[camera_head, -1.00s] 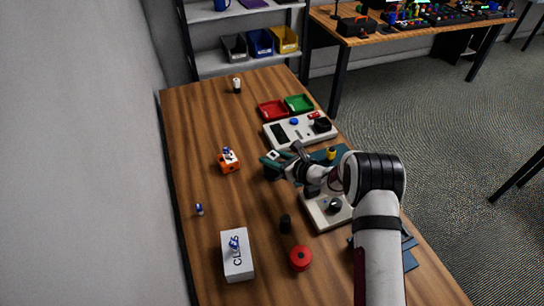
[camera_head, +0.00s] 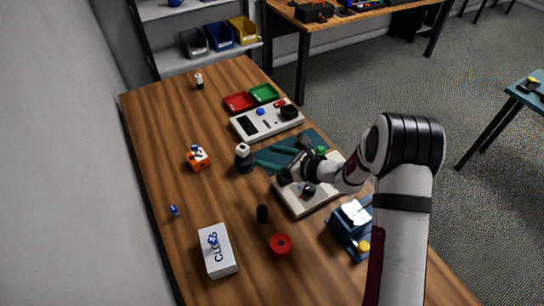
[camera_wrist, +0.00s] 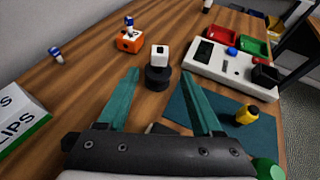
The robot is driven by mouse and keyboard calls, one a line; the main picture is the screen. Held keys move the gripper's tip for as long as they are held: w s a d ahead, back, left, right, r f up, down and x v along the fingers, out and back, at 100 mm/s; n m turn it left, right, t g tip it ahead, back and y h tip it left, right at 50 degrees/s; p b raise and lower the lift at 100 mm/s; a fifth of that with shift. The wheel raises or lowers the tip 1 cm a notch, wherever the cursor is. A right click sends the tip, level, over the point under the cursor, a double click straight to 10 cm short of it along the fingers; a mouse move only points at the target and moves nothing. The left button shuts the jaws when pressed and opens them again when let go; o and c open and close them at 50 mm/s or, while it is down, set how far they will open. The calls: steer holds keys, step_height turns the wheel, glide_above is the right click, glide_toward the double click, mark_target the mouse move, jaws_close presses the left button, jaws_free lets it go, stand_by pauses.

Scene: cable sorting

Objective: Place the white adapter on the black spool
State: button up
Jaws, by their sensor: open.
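The white adapter (camera_wrist: 160,53) is a small white block with a dark mark on its face. It sits upright on top of the black spool (camera_wrist: 157,79), which stands on the wooden table. In the head view the adapter (camera_head: 242,149) and the spool (camera_head: 244,165) show just left of my fingertips. My gripper (camera_head: 263,160) is open, its teal fingers pointing at the spool. In the wrist view my gripper (camera_wrist: 160,73) has nothing between its fingers, and the adapter and spool stand beyond the tips, apart from them.
An orange block (camera_wrist: 128,40) stands left of the spool. A teal mat (camera_wrist: 232,112) with a yellow-topped item (camera_wrist: 246,114) lies right. A white panel (camera_head: 267,122), red tray (camera_head: 239,102) and green tray (camera_head: 264,93) are farther back. A CLIPS box (camera_head: 218,252) stands front left.

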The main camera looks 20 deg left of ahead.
steer(key=s+d+r+n+g, duration=0.2)
steer(key=s+r+n+g, duration=0.2)
steer(key=s+r+n, duration=0.5)
steer(key=s+d+r+n+h, duration=0.2)
steer(key=s+d+n+h, duration=0.2)
steer(key=s+d, duration=0.5)
steer(key=s+d+r+n+g+h, duration=0.1)
steer(key=s+d+n+h, duration=0.2)
steer(key=s, duration=1.2)
steer(key=d+h, duration=0.3)
steer(key=d, duration=0.3)
steer(key=shift+s+d+r+n+h, duration=0.25)
steer(key=shift+r+n+h, duration=0.1)
steer(key=shift+n+h, duration=0.05)
